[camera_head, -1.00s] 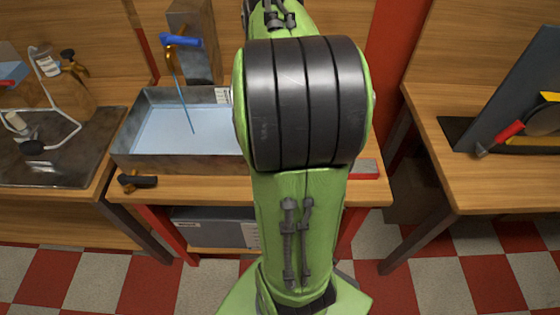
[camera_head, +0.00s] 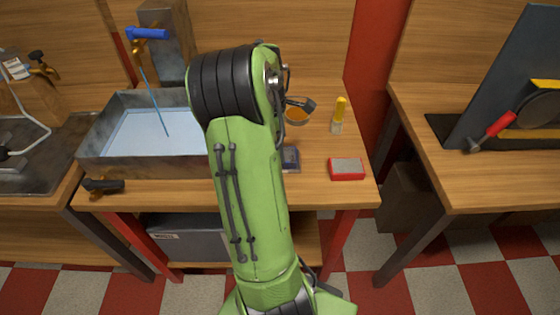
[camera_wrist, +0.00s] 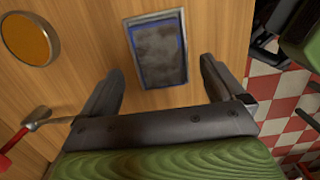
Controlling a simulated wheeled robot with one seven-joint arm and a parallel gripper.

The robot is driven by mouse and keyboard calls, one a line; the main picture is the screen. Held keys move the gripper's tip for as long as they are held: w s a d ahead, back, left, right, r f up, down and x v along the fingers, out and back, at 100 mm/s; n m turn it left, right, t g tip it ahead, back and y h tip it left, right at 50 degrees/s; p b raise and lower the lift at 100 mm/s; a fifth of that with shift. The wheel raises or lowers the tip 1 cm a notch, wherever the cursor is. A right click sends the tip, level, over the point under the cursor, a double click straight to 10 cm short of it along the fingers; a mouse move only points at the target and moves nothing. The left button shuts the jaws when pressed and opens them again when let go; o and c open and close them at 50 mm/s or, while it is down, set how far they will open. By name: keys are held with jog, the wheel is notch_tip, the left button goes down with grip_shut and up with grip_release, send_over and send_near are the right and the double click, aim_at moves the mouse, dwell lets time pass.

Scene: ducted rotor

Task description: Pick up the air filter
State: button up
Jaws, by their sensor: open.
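The air filter appears to be the flat rectangular panel with a blue inner edge, a pale rim and a dirty grey face (camera_wrist: 158,50). It lies on the wooden bench in the wrist view. In the head view it shows beside my arm (camera_head: 291,159), partly covered by it. My gripper (camera_wrist: 162,66) is open. Its dark fingers stand on either side of the filter's near part in the wrist view, with wood showing between each finger and the filter. The height of the fingers above the bench is hard to tell.
A round orange-topped item (camera_wrist: 30,38) and a red-handled tool (camera_wrist: 22,138) lie left of the gripper. A red box with grey top (camera_head: 347,169) and a yellow-capped bottle (camera_head: 338,115) stand right of my arm. A water-filled metal basin (camera_head: 91,155) is left.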

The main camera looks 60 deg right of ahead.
notch_tip(320, 180, down, 4)
jog(key=shift+s+d+f+b, duration=0.1)
jog(key=shift+d+f+b, duration=0.05)
jog(key=shift+b, duration=0.65)
jog(key=shift+c, duration=0.3)
jog(key=shift+r, duration=0.25)
jog(key=c, duration=1.1)
